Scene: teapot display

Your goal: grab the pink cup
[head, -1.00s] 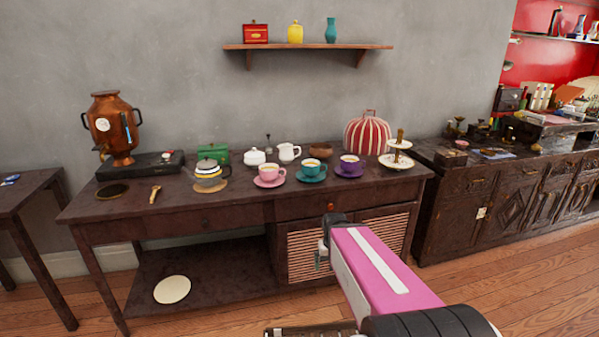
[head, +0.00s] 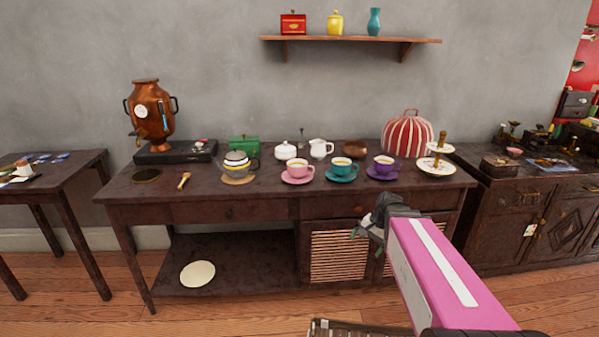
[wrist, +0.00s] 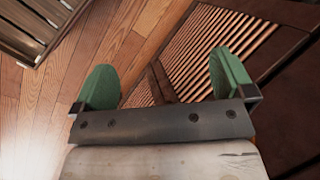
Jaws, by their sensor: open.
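The pink cup (head: 297,168) stands upright on its pink saucer (head: 297,181) near the front middle of the dark wooden table (head: 240,209) in the head view. It holds a yellowish drink. My gripper (head: 366,232) is in front of the table, low and to the right of the cup, well apart from it. In the wrist view its two green fingers (wrist: 163,84) are spread wide with nothing between them. The cup is not in the wrist view, which shows the wooden floor and the slatted cabinet door.
A teal cup (head: 342,167) and a purple cup (head: 384,165) stand right of the pink cup. A glass teapot (head: 238,166) stands to its left. A white sugar bowl (head: 285,151) and a creamer (head: 320,149) are behind. A slatted crate (wrist: 36,22) lies on the floor.

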